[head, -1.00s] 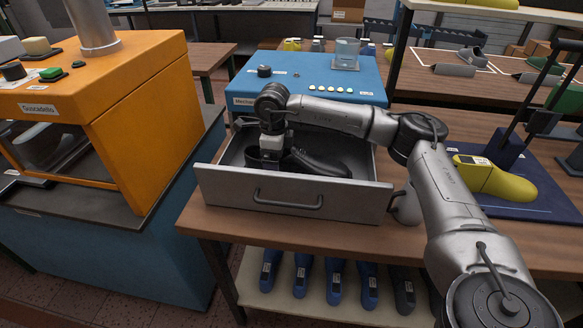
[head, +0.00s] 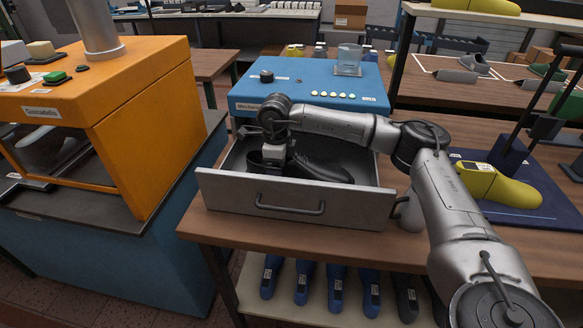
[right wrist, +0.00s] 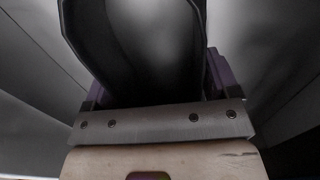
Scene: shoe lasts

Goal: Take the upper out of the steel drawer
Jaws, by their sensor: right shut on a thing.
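The black upper (head: 318,167) lies in the open steel drawer (head: 289,203) of the blue machine in the head view. My right gripper (head: 272,167) is down inside the drawer at the upper's left end and is shut on it. In the right wrist view the upper (right wrist: 95,45) runs up from between the purple-edged fingers of my right gripper (right wrist: 160,95). The gripper's body and the drawer front hide part of the contact. I cannot tell whether the upper touches the drawer floor. My left gripper is not in view.
The blue machine (head: 310,85) stands right behind the drawer. An orange machine (head: 110,110) stands at the left. A yellow last (head: 500,185) lies on a blue mat (head: 520,208) at the right. Blue lasts (head: 302,285) stand on a shelf below. Bare wooden tabletop (head: 300,238) lies in front of the drawer.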

